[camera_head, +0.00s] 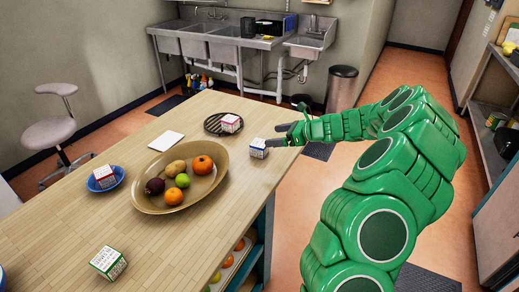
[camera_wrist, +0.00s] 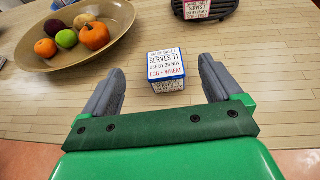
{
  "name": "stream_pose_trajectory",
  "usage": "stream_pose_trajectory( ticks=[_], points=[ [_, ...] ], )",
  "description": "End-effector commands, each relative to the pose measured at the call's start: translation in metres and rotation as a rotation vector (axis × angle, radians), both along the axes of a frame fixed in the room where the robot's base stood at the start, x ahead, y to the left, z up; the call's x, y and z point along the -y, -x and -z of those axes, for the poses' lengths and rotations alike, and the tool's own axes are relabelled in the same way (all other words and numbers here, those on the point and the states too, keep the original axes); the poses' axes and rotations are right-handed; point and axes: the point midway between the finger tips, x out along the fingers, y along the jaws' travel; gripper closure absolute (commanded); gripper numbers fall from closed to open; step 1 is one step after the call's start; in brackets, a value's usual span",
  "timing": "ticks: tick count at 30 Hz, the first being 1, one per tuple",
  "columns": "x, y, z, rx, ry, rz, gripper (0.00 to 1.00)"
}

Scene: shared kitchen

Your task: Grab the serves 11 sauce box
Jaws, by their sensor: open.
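The serves 11 sauce box (camera_wrist: 166,69) is a small white box with blue edges. Its top label reads "SERVES 11" and "EGG + WHEAT" in the wrist view. It stands on the wooden table near the right edge, and it also shows in the head view (camera_head: 258,148). My gripper (camera_wrist: 160,84) is open, with its two grey fingers to the left and right of the box and the box just beyond, roughly centred between them. In the head view my gripper (camera_head: 279,136) is right beside the box. Nothing is held.
A tan bowl (camera_head: 147,204) of fruit and vegetables stands left of the box. A dark round trivet (camera_head: 211,124) bears a pink-and-white box (camera_head: 230,123). A blue plate (camera_head: 92,185) holds a red-and-white box (camera_head: 104,174). A green-and-white box (camera_head: 108,262) stands at the front.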

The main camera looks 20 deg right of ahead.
Motion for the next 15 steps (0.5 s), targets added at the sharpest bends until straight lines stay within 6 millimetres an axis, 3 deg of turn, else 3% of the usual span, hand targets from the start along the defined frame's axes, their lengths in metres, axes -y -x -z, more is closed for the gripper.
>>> stream_pose_trajectory(
  ticks=[3, 6, 15],
  points=[
    [0.000, 0.000, 0.031, -0.004, -0.003, 0.000, 0.07],
    [0.000, 0.000, 0.045, -0.003, -0.002, -0.001, 0.07],
    [-0.011, -0.008, 0.056, 0.000, -0.002, -0.003, 0.07]
  ],
)
